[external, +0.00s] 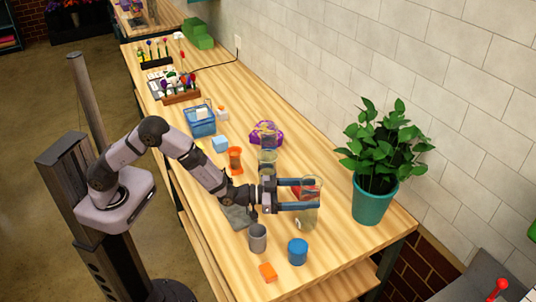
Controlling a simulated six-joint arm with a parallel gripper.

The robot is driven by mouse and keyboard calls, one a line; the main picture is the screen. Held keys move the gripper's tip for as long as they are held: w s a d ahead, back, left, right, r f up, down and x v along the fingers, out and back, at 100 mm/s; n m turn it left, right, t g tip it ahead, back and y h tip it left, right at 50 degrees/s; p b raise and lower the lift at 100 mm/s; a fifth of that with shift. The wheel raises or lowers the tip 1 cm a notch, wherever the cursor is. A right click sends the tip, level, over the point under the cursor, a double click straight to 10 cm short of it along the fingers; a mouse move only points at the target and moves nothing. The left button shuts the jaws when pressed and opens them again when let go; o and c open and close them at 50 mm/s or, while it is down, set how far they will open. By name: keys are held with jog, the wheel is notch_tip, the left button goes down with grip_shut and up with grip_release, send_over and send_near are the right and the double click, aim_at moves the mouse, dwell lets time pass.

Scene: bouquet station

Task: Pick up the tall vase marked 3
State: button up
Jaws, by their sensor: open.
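My gripper (318,194) is open over the right part of the table, its two blue-grey fingers pointing right. A clear glass vessel with red in it (310,188) shows between and behind the fingers; I cannot tell whether they touch it. A clear, pale vessel (306,222) shows just below the lower finger and is partly hidden by it. No number 3 can be read on any vessel, so I cannot tell which is the marked vase. Another glass vessel (267,160) stands left of the gripper, partly hidden by the wrist.
A potted plant (372,203) stands right of the gripper, by the wall. A grey cup (257,238), blue jar (297,251) and orange block (267,272) stand in front. An orange vessel (235,160), purple item (266,134) and blue basket (200,125) are farther left.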

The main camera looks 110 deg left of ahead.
jog(key=p+x, duration=0.2)
jog(key=shift+w+d+r, duration=0.1)
jog(key=shift+w+r, duration=0.1)
jog(key=shift+w, duration=0.2)
jog(key=shift+x, duration=1.1)
jog(key=shift+f, duration=0.15)
grip_shut()
